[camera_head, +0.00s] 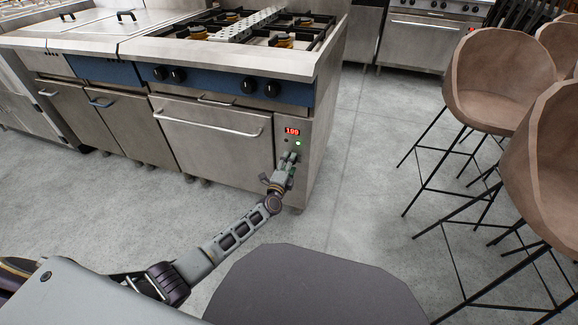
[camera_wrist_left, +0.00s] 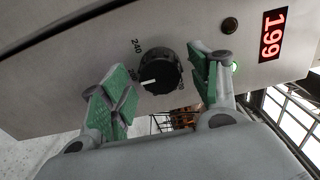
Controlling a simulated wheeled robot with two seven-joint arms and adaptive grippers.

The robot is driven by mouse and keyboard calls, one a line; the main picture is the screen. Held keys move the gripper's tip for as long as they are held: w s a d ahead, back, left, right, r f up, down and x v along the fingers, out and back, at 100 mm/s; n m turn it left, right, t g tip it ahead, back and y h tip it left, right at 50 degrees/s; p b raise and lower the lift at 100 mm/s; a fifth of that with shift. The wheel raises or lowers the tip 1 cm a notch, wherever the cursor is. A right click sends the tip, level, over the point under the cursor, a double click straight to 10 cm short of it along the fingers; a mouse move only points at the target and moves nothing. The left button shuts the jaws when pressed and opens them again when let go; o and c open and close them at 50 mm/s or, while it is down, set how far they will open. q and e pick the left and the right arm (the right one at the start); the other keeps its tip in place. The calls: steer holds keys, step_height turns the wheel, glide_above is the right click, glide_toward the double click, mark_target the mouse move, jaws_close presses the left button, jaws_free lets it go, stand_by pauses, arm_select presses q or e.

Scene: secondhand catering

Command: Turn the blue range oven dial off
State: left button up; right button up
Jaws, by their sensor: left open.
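The blue range (camera_head: 215,110) is a steel cooker with a blue front strip. Its oven dial (camera_wrist_left: 160,72) is a round black knob in the left wrist view, with a white mark pointing toward the picture's lower left. A printed 240 sits beside it; other numbers are partly covered. The red display (camera_wrist_left: 272,35) reads 199, and a green lamp (camera_wrist_left: 235,66) is lit. My left gripper (camera_head: 289,160) is open at the oven's right control panel, its green-padded fingers on either side of the dial; contact is unclear. In the head view it hides the dial. My right gripper is not in view.
The oven door (camera_head: 215,130) with its bar handle is left of the panel. Black burner knobs (camera_head: 248,87) line the blue strip above. Brown bar stools (camera_head: 497,80) stand at the right. Open grey floor (camera_head: 350,190) lies between.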

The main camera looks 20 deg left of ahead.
arm_select(q)
steer(key=shift+c, duration=0.2)
steer(key=c, duration=1)
